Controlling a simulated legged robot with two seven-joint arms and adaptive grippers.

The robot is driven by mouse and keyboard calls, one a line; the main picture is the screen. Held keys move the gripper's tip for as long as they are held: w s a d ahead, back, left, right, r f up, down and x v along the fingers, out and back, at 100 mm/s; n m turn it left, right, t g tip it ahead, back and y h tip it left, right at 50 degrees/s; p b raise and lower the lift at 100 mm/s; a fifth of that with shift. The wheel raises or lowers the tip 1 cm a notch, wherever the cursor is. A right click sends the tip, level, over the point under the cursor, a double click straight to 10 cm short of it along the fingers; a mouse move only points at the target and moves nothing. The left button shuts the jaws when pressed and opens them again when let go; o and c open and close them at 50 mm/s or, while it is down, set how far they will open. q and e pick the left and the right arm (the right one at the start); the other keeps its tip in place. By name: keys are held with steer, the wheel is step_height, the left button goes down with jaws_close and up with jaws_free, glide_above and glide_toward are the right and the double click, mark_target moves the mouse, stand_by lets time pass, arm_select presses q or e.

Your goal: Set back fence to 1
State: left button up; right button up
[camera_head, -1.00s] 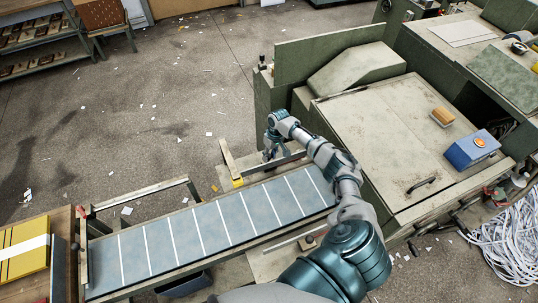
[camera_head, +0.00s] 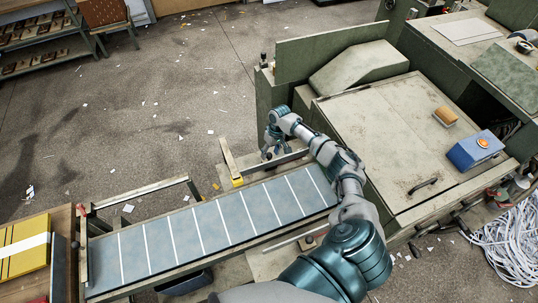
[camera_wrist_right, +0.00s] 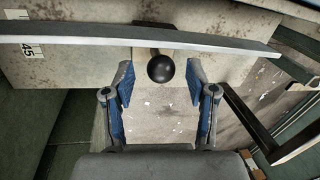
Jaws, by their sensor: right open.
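The back fence looks to be the pale metal bar (camera_wrist_right: 150,35) across the top of the wrist view. In the head view a bar (camera_head: 284,162) lies behind the striped feed belt, partly hidden by my arm. A round black knob (camera_wrist_right: 160,68) on a short stem sits at the bar. A scale strip with the number 45 (camera_wrist_right: 27,50) shows at its left end; no 1 is readable. My right gripper (camera_wrist_right: 160,82) is open, its blue-padded fingers on either side of the knob, with visible gaps. It also shows at the belt's far side (camera_head: 267,153). My left gripper is not in view.
The feed belt (camera_head: 182,236) with white stripes runs from lower left to the green-grey machine (camera_head: 390,130). A blue box (camera_head: 474,150) and a brush (camera_head: 445,117) lie on the machine top.

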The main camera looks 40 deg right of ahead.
step_height(320, 180, up, 16)
steer(key=s+d+m+p, duration=0.1)
steer(key=d+m+p, duration=0.2)
steer(key=m+p, duration=0.25)
steer(key=shift+n+t, duration=0.4)
steer(key=shift+n, duration=0.05)
steer(key=x, duration=1.7)
steer(key=shift+d, duration=0.2)
steer(key=shift+a+f, duration=0.25)
steer(key=shift+f, duration=0.1)
steer(key=shift+c, duration=0.2)
steer(key=shift+d, duration=0.1)
jaws_close()
